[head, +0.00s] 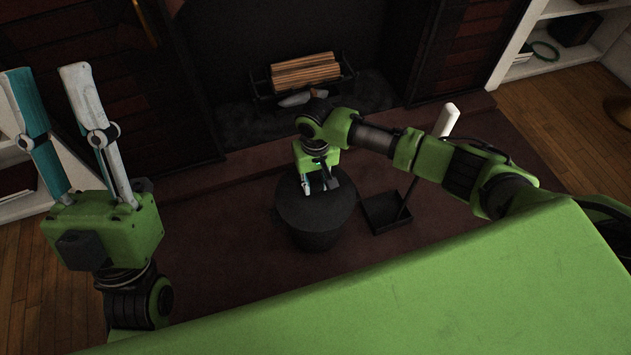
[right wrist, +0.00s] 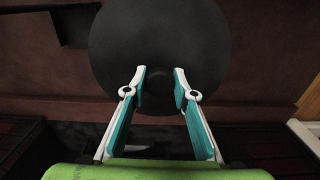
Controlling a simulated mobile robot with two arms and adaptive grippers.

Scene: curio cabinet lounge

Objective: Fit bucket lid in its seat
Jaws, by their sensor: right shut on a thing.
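The dark round bucket lid (head: 335,212) lies over the top of the dark bucket (head: 318,240) on the hearth floor. I cannot tell whether it is fully down in its seat. My right gripper (head: 319,190) points down at the lid's middle. In the right wrist view the lid (right wrist: 205,40) fills the upper middle, and the right gripper's fingers (right wrist: 160,72) are on either side of its small dark knob (right wrist: 155,88), shut on it. The bucket is hidden under the lid there. My left gripper (head: 45,75) is raised at the far left, fingers apart and empty.
A dark dustpan (head: 387,213) with an upright handle ending in a white grip (head: 446,120) stands close right of the bucket. Behind is a fireplace with a log grate (head: 305,72). White shelves (head: 545,55) stand at the upper right. The rug left of the bucket is clear.

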